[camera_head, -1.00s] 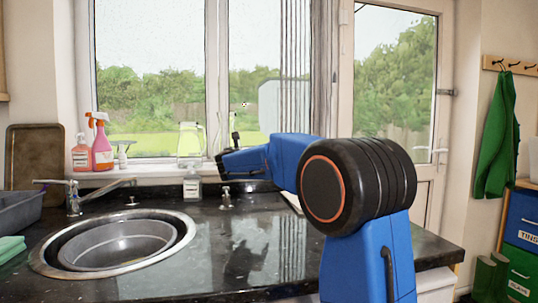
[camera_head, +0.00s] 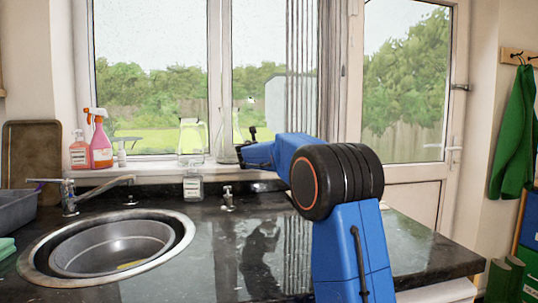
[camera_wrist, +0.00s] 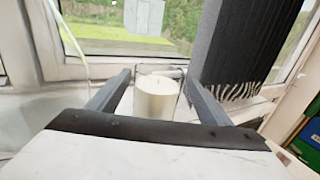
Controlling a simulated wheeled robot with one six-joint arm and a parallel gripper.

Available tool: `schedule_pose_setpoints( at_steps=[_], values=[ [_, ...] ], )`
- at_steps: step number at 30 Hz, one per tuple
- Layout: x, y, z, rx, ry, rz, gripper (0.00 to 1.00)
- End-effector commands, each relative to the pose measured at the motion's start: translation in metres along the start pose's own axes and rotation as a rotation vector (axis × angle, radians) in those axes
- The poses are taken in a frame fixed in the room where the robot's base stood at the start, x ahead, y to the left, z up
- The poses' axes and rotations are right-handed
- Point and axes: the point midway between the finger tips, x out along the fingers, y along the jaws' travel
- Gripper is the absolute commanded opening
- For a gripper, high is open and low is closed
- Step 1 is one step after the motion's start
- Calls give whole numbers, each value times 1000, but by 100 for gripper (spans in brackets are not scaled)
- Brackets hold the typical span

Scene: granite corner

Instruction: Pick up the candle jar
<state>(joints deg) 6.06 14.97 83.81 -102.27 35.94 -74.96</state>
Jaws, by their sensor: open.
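A pale cream, cylindrical candle jar (camera_wrist: 156,100) stands upright on the white window sill in the wrist view. My gripper (camera_wrist: 160,76) is open, with one dark finger on each side of the candle jar and a visible gap on both sides. The jar is not held. In the head view my gripper (camera_head: 243,149) is in front of the window at sill height, pointing left and away. I cannot make out the candle jar in the head view; my arm may hide it.
A grey curtain (camera_wrist: 228,50) with fringe hangs close right of the jar. In the head view, glass vessels (camera_head: 192,138) and spray bottles (camera_head: 100,145) stand left along the sill. A labelled glass bottle (camera_head: 193,188) stands on the dark counter (camera_head: 180,262), beside the sink (camera_head: 112,246).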

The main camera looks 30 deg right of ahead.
Motion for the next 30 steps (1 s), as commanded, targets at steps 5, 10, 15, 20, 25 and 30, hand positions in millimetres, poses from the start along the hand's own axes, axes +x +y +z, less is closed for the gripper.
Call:
schedule_pose_setpoints(
  at_steps=[5, 10, 15, 20, 25, 30],
  values=[
    [18, 0, 0, 1, 0, -1, 73],
    [27, 0, 1, 0, 0, -1, 73],
    [49, 2, 2, 1, 0, 0, 73],
    [67, 2, 2, 0, 0, -1, 73],
    [73, 2, 3, 0, 0, 0, 73],
    [73, 2, 3, 0, 0, 0, 73]
  ],
)
